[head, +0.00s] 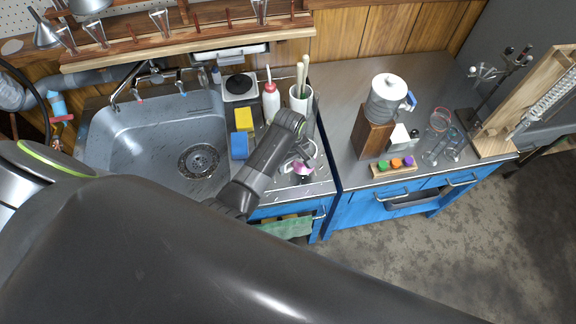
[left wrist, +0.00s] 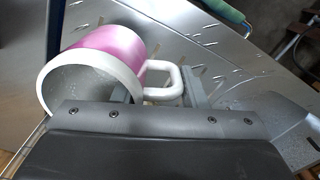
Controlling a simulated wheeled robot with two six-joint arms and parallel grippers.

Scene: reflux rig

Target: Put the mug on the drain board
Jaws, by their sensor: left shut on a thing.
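The mug is pink with a white rim and a white handle. In the left wrist view the mug (left wrist: 112,45) is large and close, its open mouth turned to the lower left. My left gripper (left wrist: 165,92) is shut on its handle. In the head view a small pink part of the mug (head: 303,168) shows at my left gripper (head: 297,160), over the drain board (head: 316,187), the slotted steel right of the sink. I cannot tell whether the mug touches the board. My right gripper is not in view.
The sink (head: 150,130) lies left of the board. A white squeeze bottle (head: 270,103), a white utensil holder (head: 301,103), a yellow sponge (head: 243,119) and a blue sponge (head: 239,146) stand close by. A steel bench (head: 345,150) with glassware is at right.

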